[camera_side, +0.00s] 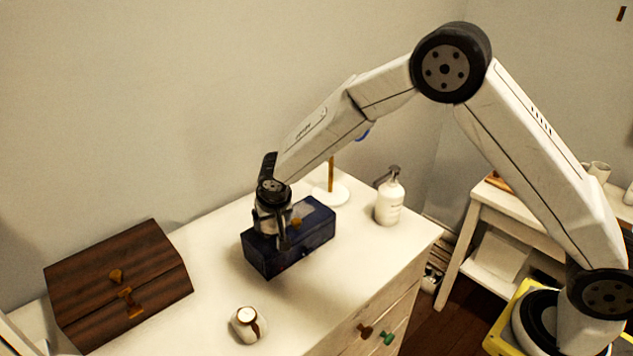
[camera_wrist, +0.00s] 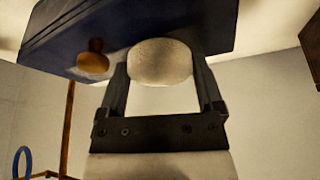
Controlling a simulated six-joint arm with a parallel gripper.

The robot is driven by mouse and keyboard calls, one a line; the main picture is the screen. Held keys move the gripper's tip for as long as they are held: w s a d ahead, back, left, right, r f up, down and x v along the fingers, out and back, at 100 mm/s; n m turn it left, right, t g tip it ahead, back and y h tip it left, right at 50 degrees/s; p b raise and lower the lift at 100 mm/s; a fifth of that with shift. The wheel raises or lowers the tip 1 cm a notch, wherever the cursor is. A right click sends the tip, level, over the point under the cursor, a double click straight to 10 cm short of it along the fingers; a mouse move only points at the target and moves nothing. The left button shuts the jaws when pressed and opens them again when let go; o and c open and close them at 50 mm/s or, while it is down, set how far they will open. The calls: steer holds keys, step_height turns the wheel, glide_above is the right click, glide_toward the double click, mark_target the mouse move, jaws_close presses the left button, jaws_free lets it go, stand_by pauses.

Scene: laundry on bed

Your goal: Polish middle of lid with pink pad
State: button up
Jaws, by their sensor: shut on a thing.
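A dark blue box (camera_side: 290,262) stands on the white dresser, its lid closed, with a small orange-brown knob (camera_side: 296,222). A paler patch shows on the lid beside the knob. My gripper (camera_side: 272,236) is over the left part of the box, pointing down. In the wrist view, my gripper (camera_wrist: 160,80) is shut on a rounded, pale beige pad (camera_wrist: 160,62). The pad is beside the knob (camera_wrist: 93,62) and against or very close to the dark blue box (camera_wrist: 60,30); contact is unclear. The pad is hidden in the side view, and no pink shows clearly.
A brown wooden chest (camera_side: 120,283) stands at the left. A small white pot with brown marks (camera_side: 246,325) is at the front. A white pump bottle (camera_side: 389,204) and a lamp base (camera_side: 330,194) are right of and behind the box. The dresser top (camera_side: 205,270) is clear between chest and box.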

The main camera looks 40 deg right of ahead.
mark_target(297, 211)
steer(key=shift+d+f, duration=0.15)
steer(key=shift+d, duration=1.8)
steer(key=shift+d, duration=0.15)
steer(key=shift+d, duration=1.75)
steer(key=shift+d, duration=0.15)
steer(key=shift+d, duration=1.75)
steer(key=shift+a, duration=0.1)
steer(key=shift+a, duration=1.9)
